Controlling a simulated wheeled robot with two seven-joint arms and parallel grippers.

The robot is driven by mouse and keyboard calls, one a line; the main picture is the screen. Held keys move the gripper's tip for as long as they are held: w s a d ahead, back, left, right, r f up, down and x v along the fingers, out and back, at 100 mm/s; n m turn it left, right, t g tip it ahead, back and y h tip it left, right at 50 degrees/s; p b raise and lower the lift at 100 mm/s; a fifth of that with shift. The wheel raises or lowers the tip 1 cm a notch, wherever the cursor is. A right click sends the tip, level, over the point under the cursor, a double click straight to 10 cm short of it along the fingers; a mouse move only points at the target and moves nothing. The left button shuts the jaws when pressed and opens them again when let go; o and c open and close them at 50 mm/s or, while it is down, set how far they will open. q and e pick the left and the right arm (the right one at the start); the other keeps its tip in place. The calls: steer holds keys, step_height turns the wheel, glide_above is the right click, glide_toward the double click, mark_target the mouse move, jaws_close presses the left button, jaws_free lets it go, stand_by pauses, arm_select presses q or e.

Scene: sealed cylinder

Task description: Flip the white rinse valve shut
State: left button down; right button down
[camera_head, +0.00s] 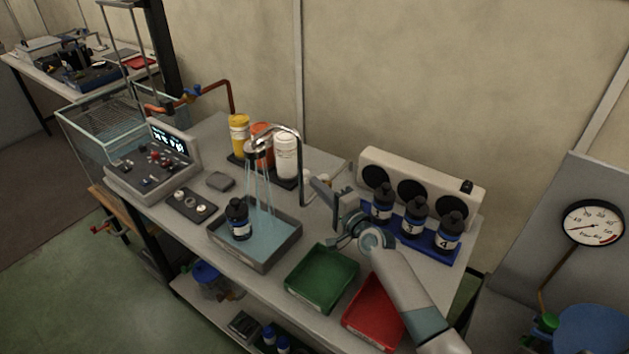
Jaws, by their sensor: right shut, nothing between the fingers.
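A curved metal rinse tap (285,130) stands behind a grey basin (281,252), and several streams of water fall from its head into the basin. My right gripper (316,187) is shut and empty, just right of the tap's upright pipe. I cannot make out the white rinse valve clearly; small pale and brownish parts show just behind the gripper, by the pipe, and the gripper may hide some of it. I cannot tell whether the gripper touches the valve. My left gripper is out of view.
A dark bottle (238,219) stands in the basin. Yellow (239,134) and white (286,158) containers stand behind the tap. Numbered bottles stand on a blue tray (427,241) at right. Green (322,278) and red (373,313) trays lie in front. A control box (152,167) is at left.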

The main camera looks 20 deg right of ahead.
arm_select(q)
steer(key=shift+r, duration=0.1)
arm_select(e)
steer(key=shift+x, duration=1)
